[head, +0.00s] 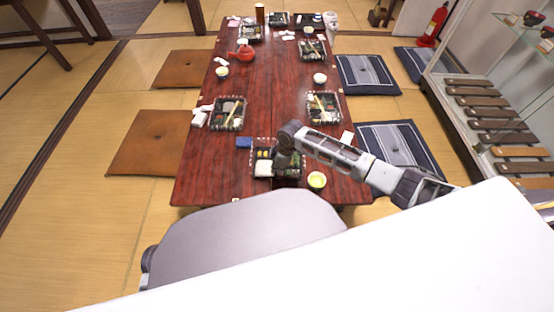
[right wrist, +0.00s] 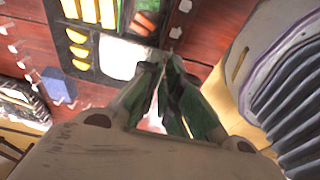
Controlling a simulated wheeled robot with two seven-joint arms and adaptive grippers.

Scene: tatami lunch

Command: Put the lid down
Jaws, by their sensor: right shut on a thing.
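My right gripper (head: 287,152) is over the bento box at the near edge of the low red table (head: 200,180). In the right wrist view its fingertips (right wrist: 170,62) meet closely, and the fingers show green inner faces. They are shut on the lid, of which almost nothing can be made out between them. The open bento box (head: 263,169) has white rice and yellow food in dark compartments; it also shows below the fingers in the right wrist view (right wrist: 82,36). I cannot tell whether the lid touches the box. My left gripper is out of view.
A blue folded item (head: 244,142) lies left of the box, and a yellow-green cup (head: 317,180) stands to its right. More bento boxes (head: 229,113) and a red teapot (head: 245,52) stand farther back. The table's middle is mostly clear.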

